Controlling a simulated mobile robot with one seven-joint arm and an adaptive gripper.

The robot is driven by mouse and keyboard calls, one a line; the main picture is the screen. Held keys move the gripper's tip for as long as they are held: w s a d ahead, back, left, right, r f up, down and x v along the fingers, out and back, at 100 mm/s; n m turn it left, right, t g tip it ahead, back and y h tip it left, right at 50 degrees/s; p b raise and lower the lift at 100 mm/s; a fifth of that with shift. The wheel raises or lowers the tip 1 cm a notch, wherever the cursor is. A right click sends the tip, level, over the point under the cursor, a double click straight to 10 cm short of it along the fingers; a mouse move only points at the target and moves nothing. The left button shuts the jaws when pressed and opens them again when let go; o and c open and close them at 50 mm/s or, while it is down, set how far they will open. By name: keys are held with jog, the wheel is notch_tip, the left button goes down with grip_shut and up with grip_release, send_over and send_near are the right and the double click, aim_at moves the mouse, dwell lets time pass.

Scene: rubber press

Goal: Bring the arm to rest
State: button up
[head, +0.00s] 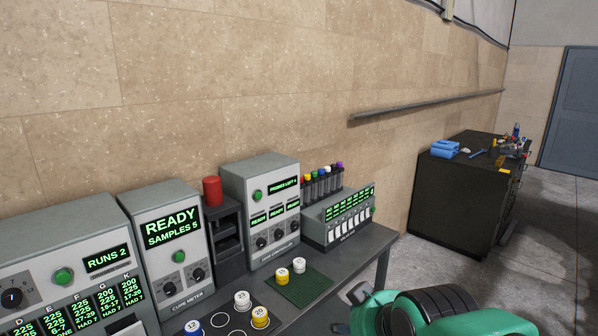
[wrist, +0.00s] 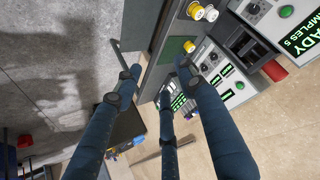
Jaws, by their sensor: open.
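My arm shows at the bottom right of the head view as a green link (head: 375,316) with a black ribbed part, beyond the bench's front right edge. In the wrist view, my gripper (wrist: 158,80) has its dark blue fingers spread apart with nothing between them. It is open and empty. The bench and its instruments lie beyond the fingertips in that view. The rest of the arm is out of frame.
The bench (head: 345,270) carries instruments, including the cure meter (head: 172,240) reading READY SAMPLES 5. Numbered pucks stand near its front, two on a green mat (head: 308,287). A black cabinet (head: 455,205) stands at the right. Floor between them is clear.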

jog(key=s+d+r+m+g+h, duration=0.1)
jog(key=s+d+m+g+h, duration=0.1)
jog(key=s+d, duration=0.8)
jog(key=s, duration=0.3)
jog(key=shift+s+d+r+g, duration=0.15)
jog(key=shift+s+r+g, duration=0.15)
jog(key=shift+s, duration=0.05)
jog(key=shift+w, duration=0.1)
jog(key=w+a+f+n+t+y+p, duration=0.1)
jog(key=w+a+f+n+y, duration=0.15)
jog(key=w+a, duration=0.9)
jog(key=w+a+f+n+t+y+p, duration=0.15)
jog(key=w+a+f, duration=0.25)
jog(key=w+a, duration=0.8)
jog(key=s+a+f+n+y, duration=0.15)
jog(key=a+f, duration=0.25)
jog(key=a, duration=0.6)
jog(key=s+a+f+n+y, duration=0.15)
jog(key=a+f, duration=0.25)
jog(key=a, duration=0.6)
jog(key=s+a+f+n+y, duration=0.1)
jog(key=s+a+f, duration=0.2)
jog(key=a, duration=0.3)
jog(key=s+a+f+t+y, duration=0.1)
jog(key=s+a+f, duration=0.3)
jog(key=a, duration=0.3)
jog(key=shift+a+f+n+y, duration=0.3)
jog(key=shift+f+n, duration=0.1)
jog(key=shift+f, duration=0.35)
